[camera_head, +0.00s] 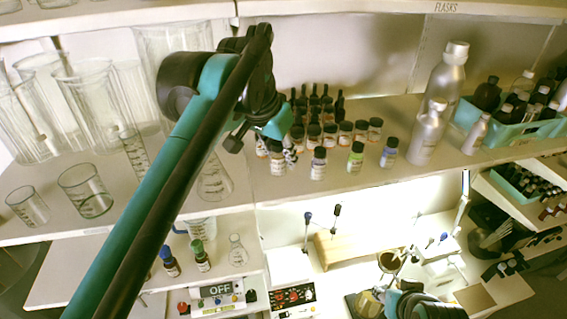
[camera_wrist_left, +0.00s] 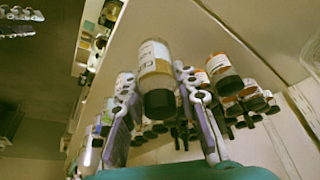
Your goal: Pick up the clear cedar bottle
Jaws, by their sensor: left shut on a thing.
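The clear cedar bottle (camera_wrist_left: 155,62) has a dark cap and a white label whose first letters read "CE" in the left wrist view. It sits between the two fingers of my left gripper (camera_wrist_left: 160,108), which is shut on it. In the head view my left gripper (camera_head: 276,147) is at the front left of the bottle rows, and the held bottle (camera_head: 278,165) shows below it, partly covered by the fingers. I cannot tell whether the bottle is clear of the shelf. Part of my right arm shows at the bottom of the head view; its fingers cannot be made out.
Bottles with coloured labels, such as a green one (camera_head: 355,158) and a blue one (camera_head: 389,153), stand close on the right. Metal bottles (camera_head: 428,133) and a teal crate (camera_head: 505,132) stand further right. Glass beakers (camera_head: 86,190) and a flask (camera_head: 215,183) stand left on the shelf.

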